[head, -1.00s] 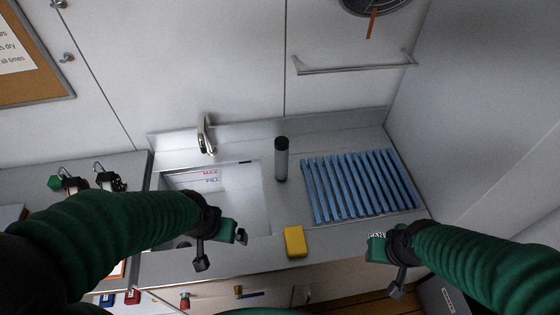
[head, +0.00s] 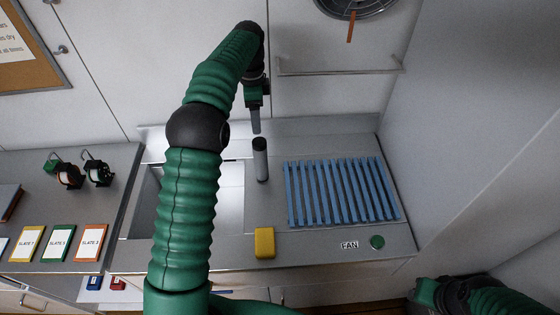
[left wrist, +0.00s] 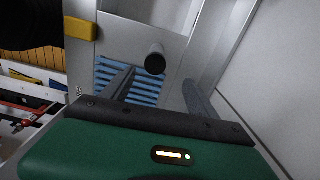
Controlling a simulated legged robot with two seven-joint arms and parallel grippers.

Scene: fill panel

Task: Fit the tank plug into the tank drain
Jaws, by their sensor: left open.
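A grey upright cylinder with a black top (head: 260,158) stands on the counter just right of the sink tank (head: 231,205). I cannot tell whether it is the tank plug. My left gripper (head: 256,127) is open and empty, pointing down above and behind the cylinder. In the left wrist view, the cylinder (left wrist: 155,58) appears between and beyond the two fingers of my left gripper (left wrist: 158,80), apart from them. My left arm hides much of the tank, and the drain does not show. My right gripper (head: 427,292) is low at the right, its jaws unclear.
A blue slatted rack (head: 340,190) lies right of the cylinder. A yellow block (head: 264,242) sits at the counter's front edge. A green button (head: 377,242) labelled FAN is at the front right. A wall rail (head: 340,72) runs behind. Slates and two clamp-like devices lie at the left.

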